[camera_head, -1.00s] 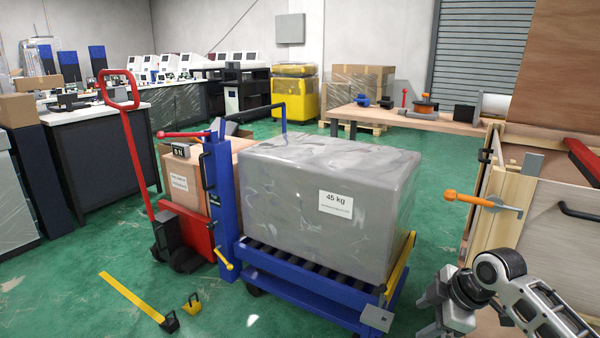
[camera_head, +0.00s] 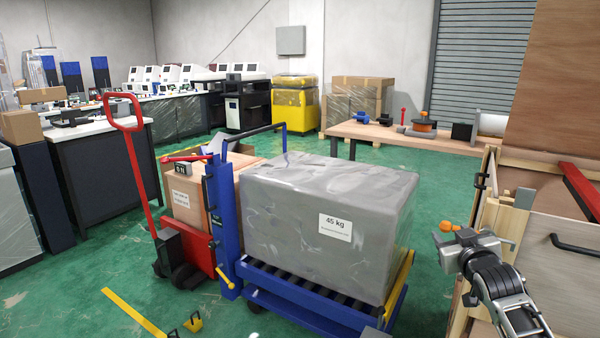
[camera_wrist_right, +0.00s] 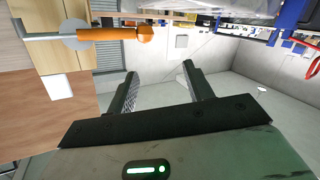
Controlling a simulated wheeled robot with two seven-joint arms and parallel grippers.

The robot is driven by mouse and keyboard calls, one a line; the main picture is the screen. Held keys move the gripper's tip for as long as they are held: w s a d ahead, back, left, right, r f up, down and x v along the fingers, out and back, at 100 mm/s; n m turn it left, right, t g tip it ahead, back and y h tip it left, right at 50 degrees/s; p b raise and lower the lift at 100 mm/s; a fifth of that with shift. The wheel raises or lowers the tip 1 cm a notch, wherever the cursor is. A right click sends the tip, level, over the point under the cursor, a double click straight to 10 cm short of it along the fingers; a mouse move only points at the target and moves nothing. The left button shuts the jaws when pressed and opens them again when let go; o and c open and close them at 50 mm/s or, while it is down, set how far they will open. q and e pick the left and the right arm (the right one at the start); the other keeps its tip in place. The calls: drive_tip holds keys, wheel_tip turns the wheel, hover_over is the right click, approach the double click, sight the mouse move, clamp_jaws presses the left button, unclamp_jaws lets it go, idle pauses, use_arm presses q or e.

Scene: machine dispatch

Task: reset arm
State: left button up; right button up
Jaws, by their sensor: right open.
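My right gripper (camera_head: 447,250) is raised at the lower right of the head view, beside the wooden crate. In the right wrist view its two dark fingers (camera_wrist_right: 159,76) stand apart with nothing between them. An orange-handled lever (camera_head: 450,227) on the crate shows just behind the gripper, partly hidden by it. The same lever shows at upper left in the right wrist view (camera_wrist_right: 120,34), clear of the fingers. My left gripper is in neither view.
A blue lift cart (camera_head: 320,312) carries a grey wrapped box (camera_head: 285,205) marked 45 kg, left of my right arm. The wooden crate (camera_head: 570,265) stands close at right. A red pallet jack (camera_head: 135,160) is at left. Green floor (camera_head: 435,200) is open between cart and crate.

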drive_tip(key=s+a+f+n+g+y, duration=0.1)
drive_tip(key=s+a+f, duration=0.2)
drive_tip(key=s+f, duration=0.15)
drive_tip(key=s+a+f+g+y, duration=0.1)
drive_tip(key=s+a+f, duration=0.2)
drive_tip(key=f, duration=0.3)
drive_tip(key=s+a+f+g+y, duration=0.1)
drive_tip(key=s+a+f, duration=0.2)
drive_tip(key=s, duration=0.6)
drive_tip(key=s+a+f+g+y, duration=0.1)
drive_tip(key=s+a+f, duration=0.3)
drive_tip(key=s, duration=0.6)
drive_tip(key=s+a+f+g+y, duration=0.1)
drive_tip(key=s+a+f, duration=0.2)
drive_tip(key=s+a, duration=0.4)
drive_tip(key=s, duration=0.3)
drive_tip(key=shift+s+f+m+g, duration=0.15)
drive_tip(key=shift+s+m+g, duration=0.15)
drive_tip(key=shift+m, duration=0.1)
